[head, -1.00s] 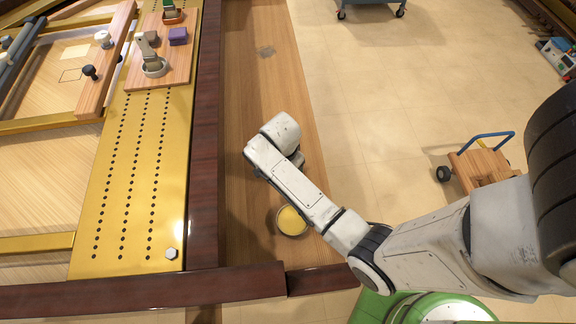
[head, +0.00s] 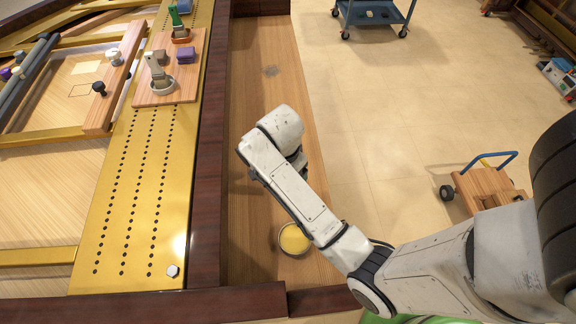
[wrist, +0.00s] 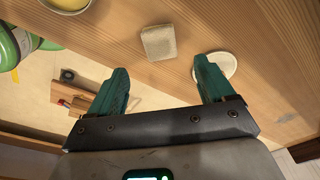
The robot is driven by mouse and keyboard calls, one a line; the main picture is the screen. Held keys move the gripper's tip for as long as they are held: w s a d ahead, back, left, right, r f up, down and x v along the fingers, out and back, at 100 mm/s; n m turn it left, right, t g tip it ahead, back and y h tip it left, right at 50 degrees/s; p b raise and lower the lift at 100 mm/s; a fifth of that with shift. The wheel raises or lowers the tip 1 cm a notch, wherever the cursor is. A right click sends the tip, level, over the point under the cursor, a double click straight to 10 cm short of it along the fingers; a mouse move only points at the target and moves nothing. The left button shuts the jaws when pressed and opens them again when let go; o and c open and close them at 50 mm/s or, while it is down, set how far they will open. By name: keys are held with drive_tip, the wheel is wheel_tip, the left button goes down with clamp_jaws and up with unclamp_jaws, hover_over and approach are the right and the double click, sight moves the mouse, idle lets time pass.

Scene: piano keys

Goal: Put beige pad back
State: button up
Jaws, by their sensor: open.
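The beige pad (wrist: 158,42) is a small, pale, roughly square block lying on the wooden ledge (wrist: 110,45) in the wrist view. My gripper (wrist: 161,66) has two green fingers spread apart, with nothing between them. The pad shows beyond the gap between the fingertips, apart from both. A white round disc (wrist: 226,64) lies on the ledge, partly behind the right finger. In the head view my arm covers the gripper, and I cannot see the pad on the ledge.
A bowl with yellow contents (head: 294,238) stands on the ledge beside my forearm. A pale square (head: 86,68) and an outlined square (head: 80,90) show left.

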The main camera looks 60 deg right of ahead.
drive_tip(key=s+a+r+n+t+y, duration=0.1)
drive_tip(key=s+a+n, duration=0.8)
drive_tip(key=s+n, duration=0.5)
drive_tip(key=n, duration=0.4)
drive_tip(key=shift+a+r+n, duration=0.15)
drive_tip(key=shift+a+n, duration=0.25)
